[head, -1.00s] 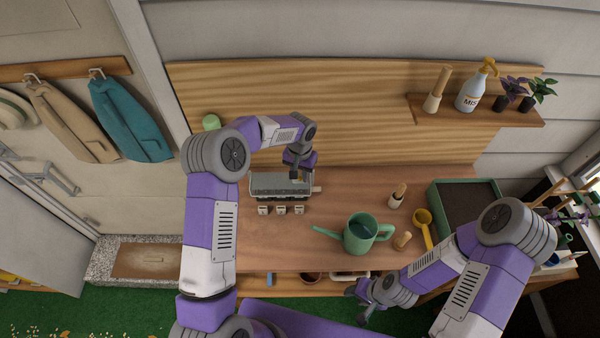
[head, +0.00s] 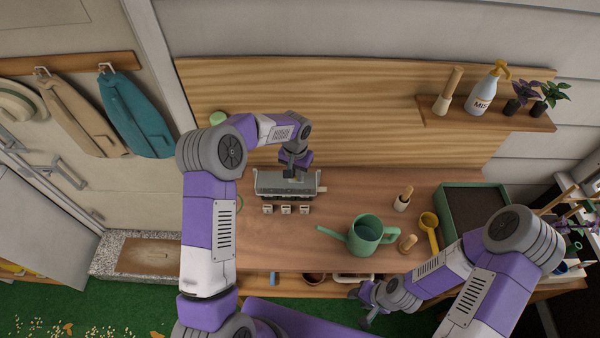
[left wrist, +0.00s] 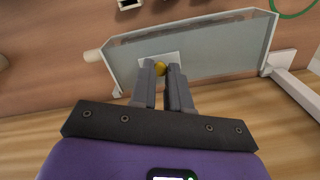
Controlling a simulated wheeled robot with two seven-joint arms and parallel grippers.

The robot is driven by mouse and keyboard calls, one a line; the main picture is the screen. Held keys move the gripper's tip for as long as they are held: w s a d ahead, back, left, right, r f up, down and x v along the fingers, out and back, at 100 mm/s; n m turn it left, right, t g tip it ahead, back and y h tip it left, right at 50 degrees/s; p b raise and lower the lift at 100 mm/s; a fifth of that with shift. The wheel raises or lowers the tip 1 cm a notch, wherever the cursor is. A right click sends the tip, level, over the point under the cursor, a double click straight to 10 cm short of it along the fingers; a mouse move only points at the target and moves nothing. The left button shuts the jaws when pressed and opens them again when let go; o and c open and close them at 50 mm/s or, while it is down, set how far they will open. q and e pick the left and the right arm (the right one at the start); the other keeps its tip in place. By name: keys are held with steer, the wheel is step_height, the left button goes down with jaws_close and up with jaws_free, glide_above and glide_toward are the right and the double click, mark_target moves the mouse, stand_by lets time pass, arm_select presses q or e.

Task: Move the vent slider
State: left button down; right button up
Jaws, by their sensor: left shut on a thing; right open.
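A grey panelled box (head: 270,189), which looks like the vent unit, sits at the back left of the wooden bench. In the left wrist view its pale, glassy panel (left wrist: 220,45) carries a small white plate, the slider (left wrist: 143,59), with a yellow knob (left wrist: 160,68). My left gripper (left wrist: 162,76) is shut on the knob, which shows between its fingertips. In the head view my left gripper (head: 291,175) is over the box and hides part of its top. My right gripper (head: 361,306) is open and empty, low at the bench's front edge.
Several small labelled blocks (head: 286,209) stand just in front of the box. A green watering can (head: 364,236), a wooden-handled tool (head: 403,198), a yellow scoop (head: 430,228) and a green planter tray (head: 445,210) stand to the right. A wooden backboard (head: 360,120) rises behind.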

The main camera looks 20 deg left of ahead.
mark_target(295, 177)
arm_select(q)
steer(key=c, duration=1.1)
jaws_free()
steer(key=shift+a, duration=0.2)
steer(key=shift+d, duration=0.1)
steer(key=shift+r, duration=0.35)
step_height(295, 177, up, 7)
steer(key=shift+f+b, duration=0.1)
steer(key=shift+b, duration=0.2)
